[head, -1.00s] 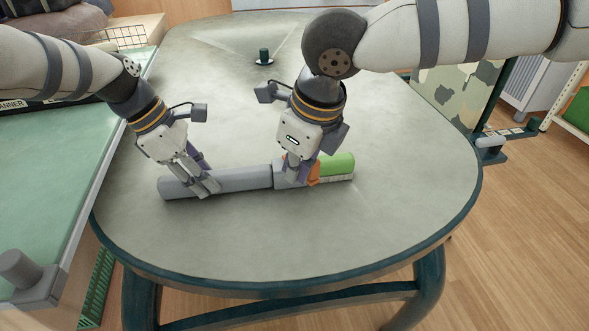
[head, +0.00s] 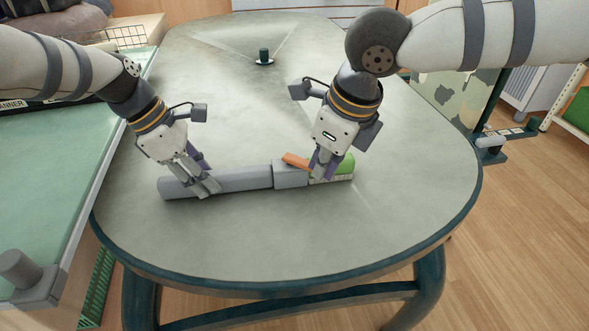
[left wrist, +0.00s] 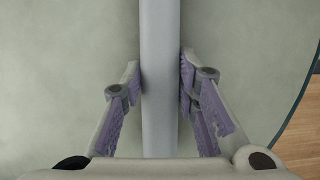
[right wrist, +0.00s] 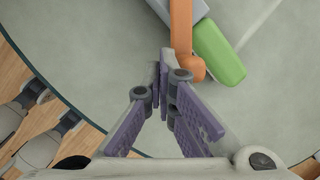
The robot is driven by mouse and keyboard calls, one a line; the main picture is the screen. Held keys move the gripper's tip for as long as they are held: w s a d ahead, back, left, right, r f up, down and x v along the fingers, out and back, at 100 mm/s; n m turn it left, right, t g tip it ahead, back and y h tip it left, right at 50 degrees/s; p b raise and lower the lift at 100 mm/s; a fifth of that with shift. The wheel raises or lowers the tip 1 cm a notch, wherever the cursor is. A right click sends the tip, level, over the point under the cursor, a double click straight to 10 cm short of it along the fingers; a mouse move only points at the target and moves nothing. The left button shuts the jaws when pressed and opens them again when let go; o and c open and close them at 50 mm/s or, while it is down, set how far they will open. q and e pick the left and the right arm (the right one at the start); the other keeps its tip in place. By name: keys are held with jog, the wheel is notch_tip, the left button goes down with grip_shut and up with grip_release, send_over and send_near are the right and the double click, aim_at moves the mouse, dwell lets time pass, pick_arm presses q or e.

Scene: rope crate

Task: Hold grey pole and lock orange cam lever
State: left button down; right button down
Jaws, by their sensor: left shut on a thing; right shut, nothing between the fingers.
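A grey pole (head: 235,180) lies across the table with a wider grey collar (head: 291,175) at its right end. A green piece (head: 342,163) extends beyond the collar. The orange cam lever (head: 295,160) lies over the collar's far side, pointing left; in the right wrist view (right wrist: 181,28) it runs at an angle to the collar and overlaps the green piece. My left gripper (head: 207,191) is shut on the pole, which also shows between its fingers in the left wrist view (left wrist: 160,90). My right gripper (right wrist: 161,65) is shut and empty beside the lever's rounded end.
The rounded grey table (head: 240,245) is clear around the pole. A small dark peg (head: 264,56) stands at the far side. A green-topped bench (head: 75,165) adjoins at left; a camouflage-patterned box (head: 455,90) stands beyond the right edge.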

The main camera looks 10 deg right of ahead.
jog(key=shift+s+d, duration=0.1)
jog(key=shift+d, duration=2.9)
jog(key=shift+a, duration=0.15)
notch_tip(320, 180, up, 7)
jog(key=a, duration=0.1)
jog(key=a+r, duration=0.2)
jog(key=a, duration=0.3)
jog(key=f, duration=0.9)
jog(key=shift+s+d, duration=0.2)
